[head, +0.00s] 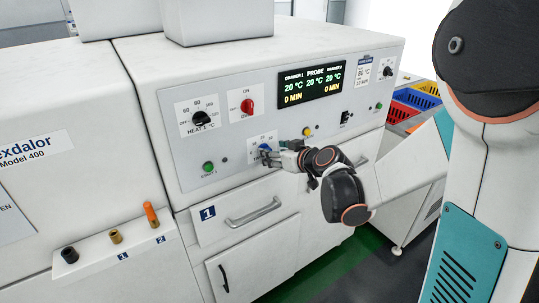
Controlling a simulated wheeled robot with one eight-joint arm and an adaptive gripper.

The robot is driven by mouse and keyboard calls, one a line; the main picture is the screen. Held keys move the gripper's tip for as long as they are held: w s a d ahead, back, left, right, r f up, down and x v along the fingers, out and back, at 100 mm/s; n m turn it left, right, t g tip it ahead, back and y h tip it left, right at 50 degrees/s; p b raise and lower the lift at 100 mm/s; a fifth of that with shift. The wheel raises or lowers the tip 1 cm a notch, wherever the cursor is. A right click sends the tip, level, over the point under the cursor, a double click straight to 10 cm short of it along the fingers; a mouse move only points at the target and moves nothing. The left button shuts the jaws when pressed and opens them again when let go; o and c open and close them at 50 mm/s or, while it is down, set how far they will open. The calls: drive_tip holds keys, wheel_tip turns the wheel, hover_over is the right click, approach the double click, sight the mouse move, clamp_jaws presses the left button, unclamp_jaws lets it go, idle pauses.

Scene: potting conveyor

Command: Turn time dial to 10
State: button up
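The blue dial (265,148) sits on a white label plate on the front panel of the white machine, below the red knob. Small scale numbers around it are partly hidden by my gripper and too small to read surely. My gripper (271,155) reaches in from the right with its fingertips at the blue dial. I cannot tell whether the fingers are closed on the dial or only beside it. The display (312,84) reads 20 °C several times and 0 MIN on both sides.
A black heat knob (200,118), a red knob (247,106), a green button (208,167) and a yellow button (307,132) are on the same panel. A drawer handle (253,212) sticks out below. Coloured crates (415,98) stand at the right.

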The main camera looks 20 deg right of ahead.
drive_tip(key=shift+b+x, duration=0.3)
drive_tip(key=shift+x, duration=1.25)
drive_tip(key=c, duration=1.1)
drive_tip(key=shift+o, duration=0.2)
drive_tip(key=shift+w+d+f+m+g+y+b, duration=0.1)
drive_tip(key=shift+d+m+y+b, duration=0.1)
drive_tip(key=shift+m+y+b, duration=0.6)
drive_tip(key=shift+d+f+m+g+y+b, duration=0.15)
drive_tip(key=shift+m+y, duration=0.4)
drive_tip(key=shift+m, duration=0.65)
drive_tip(key=shift+w+d+m+g+y+b, duration=0.1)
drive_tip(key=shift+d+m+y+b, duration=0.1)
drive_tip(key=shift+m+y+b, duration=0.6)
drive_tip(key=shift+m+p, duration=0.3)
